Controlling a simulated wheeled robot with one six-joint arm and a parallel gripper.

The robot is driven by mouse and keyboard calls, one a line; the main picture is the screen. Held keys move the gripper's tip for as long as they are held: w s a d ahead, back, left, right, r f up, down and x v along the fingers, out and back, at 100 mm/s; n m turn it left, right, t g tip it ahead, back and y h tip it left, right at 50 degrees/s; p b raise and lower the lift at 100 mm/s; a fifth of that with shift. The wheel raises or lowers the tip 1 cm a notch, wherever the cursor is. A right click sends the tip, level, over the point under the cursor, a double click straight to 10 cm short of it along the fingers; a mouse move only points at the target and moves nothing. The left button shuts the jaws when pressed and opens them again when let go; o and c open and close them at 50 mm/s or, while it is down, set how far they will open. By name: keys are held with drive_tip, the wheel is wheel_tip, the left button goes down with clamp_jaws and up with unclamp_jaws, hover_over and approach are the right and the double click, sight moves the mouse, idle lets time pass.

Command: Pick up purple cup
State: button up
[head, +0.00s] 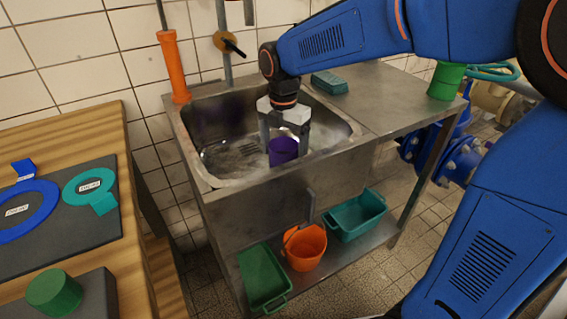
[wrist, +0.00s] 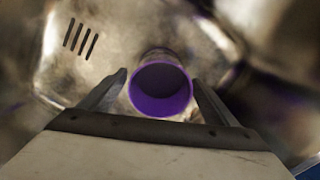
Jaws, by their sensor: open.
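The purple cup (head: 283,151) is inside the steel sink, below and between the fingers of my gripper (head: 284,143). In the wrist view the cup (wrist: 160,104) shows its round open mouth toward the camera. My gripper (wrist: 160,95) is open, with one finger on each side of the cup's rim. A small gap shows between the left finger and the rim; the right finger is close to the rim. The cup's base is hidden in the head view by the sink's front edge.
The steel sink's (head: 205,172) walls surround the cup. An orange cylinder (head: 173,68) stands at its back left corner. Bins and an orange bucket (head: 305,249) sit on the lower shelf.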

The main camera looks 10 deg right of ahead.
drive_tip(key=shift+f, duration=1.65)
drive_tip(key=c, duration=1.2)
drive_tip(key=shift+r, duration=0.1)
